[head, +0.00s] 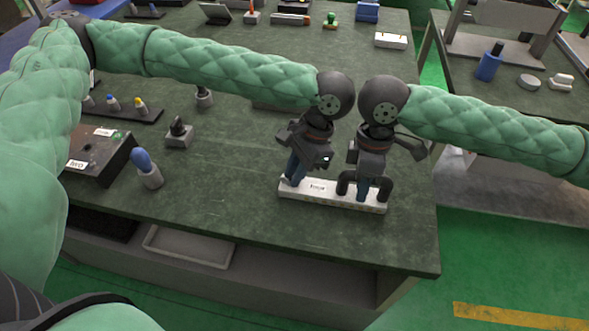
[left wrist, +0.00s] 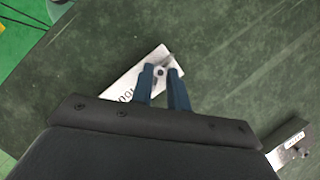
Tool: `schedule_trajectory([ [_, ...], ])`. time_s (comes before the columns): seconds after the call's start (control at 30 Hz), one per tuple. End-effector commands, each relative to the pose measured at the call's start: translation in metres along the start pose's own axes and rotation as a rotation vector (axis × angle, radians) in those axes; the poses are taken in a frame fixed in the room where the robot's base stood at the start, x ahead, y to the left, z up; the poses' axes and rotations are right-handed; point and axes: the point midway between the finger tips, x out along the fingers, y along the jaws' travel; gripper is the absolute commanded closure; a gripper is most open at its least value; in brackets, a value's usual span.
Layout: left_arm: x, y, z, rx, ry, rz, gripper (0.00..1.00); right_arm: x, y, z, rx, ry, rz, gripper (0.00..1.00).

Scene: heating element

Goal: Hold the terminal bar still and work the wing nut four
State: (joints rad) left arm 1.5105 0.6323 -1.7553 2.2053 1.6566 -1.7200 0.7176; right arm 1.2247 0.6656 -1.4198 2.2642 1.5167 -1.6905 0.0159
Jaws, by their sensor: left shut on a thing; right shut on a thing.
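The terminal bar (head: 330,196) is a pale, flat, labelled bar lying near the front right edge of the green table. Its labelled end shows in the left wrist view (left wrist: 127,84). My left gripper (head: 292,179) points down at the bar's left end. Its blue fingers (left wrist: 161,74) close around a small silver wing nut (left wrist: 166,62) with a dark centre on the bar. My right gripper (head: 364,194) is down at the bar's right end and shut there on the bar. Its exact contact is hidden by its own dark parts.
A blue-topped cylinder (head: 148,169) and a small grey block with a dark knob (head: 179,132) stand left of the bar. A dark labelled box (head: 98,157) is further left. Table surface in front of the bar is clear. The table's right edge is close.

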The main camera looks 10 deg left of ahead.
Motion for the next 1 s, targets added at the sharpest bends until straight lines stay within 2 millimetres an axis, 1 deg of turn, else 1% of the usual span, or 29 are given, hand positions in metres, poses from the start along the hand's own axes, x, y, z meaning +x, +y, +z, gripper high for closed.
schedule_trajectory([
  [0.2,0.0003,0.0012,0.0005,0.106,-0.002,-0.045,1.0,0.0,-0.0001,0.0005,0.0,-0.001,0.0,1.0],
  [0.4,0.0006,0.0017,0.0006,0.16,-0.002,-0.066,1.0,0.0001,-0.0001,0.0006,0.0,-0.001,0.0,1.0],
  [0.9,0.0006,0.0014,0.0007,0.175,-0.003,-0.073,1.0,0.0001,0.0,0.0007,0.0,-0.002,0.0,1.0],
  [0.93,0.0006,0.0014,0.0007,0.175,-0.003,-0.073,0.82,0.0001,0.0,0.0007,0.0,-0.002,0.0,1.0],
  [1.0,0.0006,0.0014,0.0006,0.175,-0.003,-0.073,0.68,0.0001,0.0,0.0006,0.0,-0.002,0.0,1.0],
])
